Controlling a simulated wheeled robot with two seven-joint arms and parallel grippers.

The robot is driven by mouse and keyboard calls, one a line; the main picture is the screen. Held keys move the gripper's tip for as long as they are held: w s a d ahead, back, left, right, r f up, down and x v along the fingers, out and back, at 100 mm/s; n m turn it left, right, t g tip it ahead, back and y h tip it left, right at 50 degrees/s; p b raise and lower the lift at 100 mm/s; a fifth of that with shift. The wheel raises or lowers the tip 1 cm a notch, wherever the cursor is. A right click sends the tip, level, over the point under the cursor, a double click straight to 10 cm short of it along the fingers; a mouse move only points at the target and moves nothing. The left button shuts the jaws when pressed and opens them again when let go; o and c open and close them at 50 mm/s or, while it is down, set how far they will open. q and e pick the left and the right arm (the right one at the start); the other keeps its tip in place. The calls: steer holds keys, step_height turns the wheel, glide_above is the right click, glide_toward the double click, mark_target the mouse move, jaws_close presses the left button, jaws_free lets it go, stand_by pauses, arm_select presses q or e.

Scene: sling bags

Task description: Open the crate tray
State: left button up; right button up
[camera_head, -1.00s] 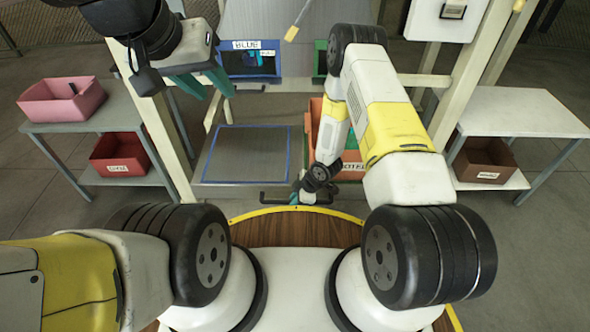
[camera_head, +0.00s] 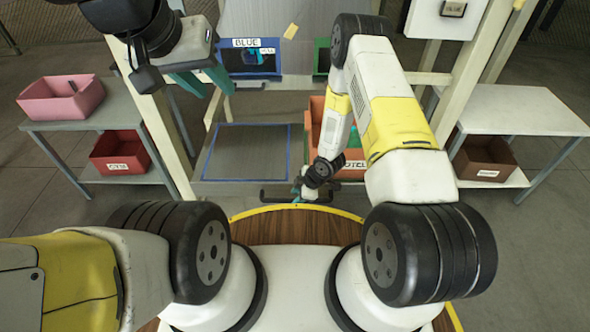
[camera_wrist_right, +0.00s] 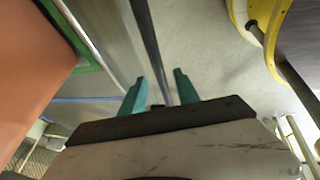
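The crate tray (camera_head: 246,152) is a grey flat shelf with a blue outline, low in the frame ahead of me. A black bar handle (camera_head: 275,194) runs along its front. My right gripper (camera_head: 303,190) is at this handle; the arm hides part of it. In the right wrist view, the two teal fingers of my right gripper (camera_wrist_right: 160,82) stand apart with a dark bar (camera_wrist_right: 148,40) running between them. I see a gap beside the bar, so the grip does not look closed. My left gripper (camera_head: 205,84) is open and empty at the upper left, away from the tray.
An orange crate (camera_head: 316,120) stands right of the blue outline, partly behind my right arm. Side tables hold a pink bin (camera_head: 62,98), a red bin (camera_head: 122,152) and a brown bin (camera_head: 486,158). A blue bin (camera_head: 249,62) is behind. Cream posts flank the tray.

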steer(key=v, duration=0.6)
steer(key=shift+d+r, duration=0.1)
stand_by(0.3)
